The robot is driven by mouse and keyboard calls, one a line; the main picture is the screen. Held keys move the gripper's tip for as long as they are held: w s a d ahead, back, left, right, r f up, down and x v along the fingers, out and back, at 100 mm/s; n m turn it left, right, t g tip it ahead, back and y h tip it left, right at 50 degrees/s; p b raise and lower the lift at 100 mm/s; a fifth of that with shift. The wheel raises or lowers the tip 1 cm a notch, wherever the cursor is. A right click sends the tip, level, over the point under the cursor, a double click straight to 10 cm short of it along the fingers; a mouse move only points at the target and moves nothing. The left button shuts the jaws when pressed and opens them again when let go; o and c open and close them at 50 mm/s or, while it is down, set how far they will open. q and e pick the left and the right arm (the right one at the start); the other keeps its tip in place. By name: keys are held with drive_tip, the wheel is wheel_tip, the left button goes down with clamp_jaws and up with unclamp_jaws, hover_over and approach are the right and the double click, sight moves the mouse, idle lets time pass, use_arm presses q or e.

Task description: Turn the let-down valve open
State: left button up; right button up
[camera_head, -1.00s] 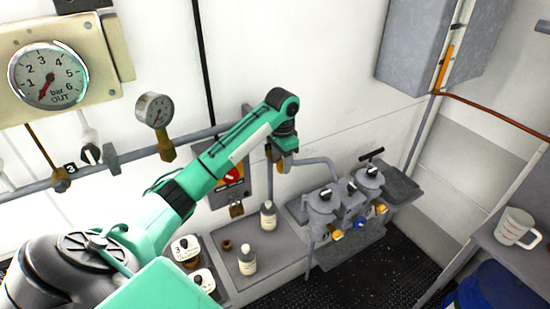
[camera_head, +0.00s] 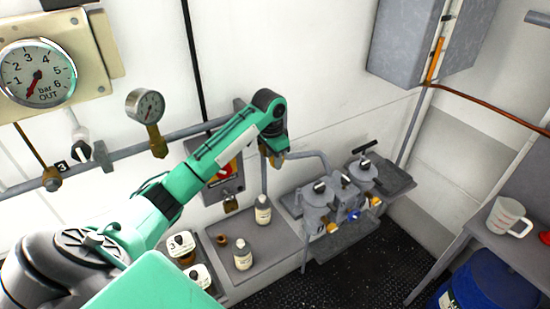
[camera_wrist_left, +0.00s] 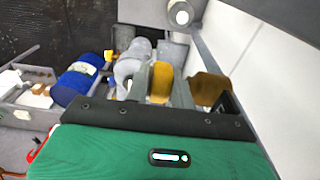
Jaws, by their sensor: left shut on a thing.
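My left gripper (camera_head: 274,159) is at the grey pipe on the back wall, at the end of my green arm. In the left wrist view its two grey fingers (camera_wrist_left: 160,88) stand on either side of a yellow handle (camera_wrist_left: 161,78) and are shut on it. The handle seems to belong to the let-down valve; its body is mostly hidden by the gripper in the head view. A brass part (camera_wrist_left: 207,88) sits just right of the fingers in the wrist view. My right gripper is not in view.
A twin grey filter unit (camera_head: 318,205) stands right of the gripper. Bottles (camera_head: 263,210) stand on a grey ledge below. A small dial gauge (camera_head: 146,105) and a large gauge (camera_head: 37,73) are at left. A white jug (camera_head: 508,217) stands at right.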

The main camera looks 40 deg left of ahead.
use_arm(q)
drive_tip(key=shift+s+a+t+h, duration=0.15)
drive_tip(key=shift+t+h, duration=0.15)
drive_tip(key=shift+t, duration=0.4)
drive_tip(key=shift+f+t+h+b, duration=0.15)
drive_tip(key=shift+t+h+b, duration=0.15)
drive_tip(key=shift+t, duration=0.9)
drive_tip(key=o, duration=1)
drive_tip(key=shift+s, duration=0.15)
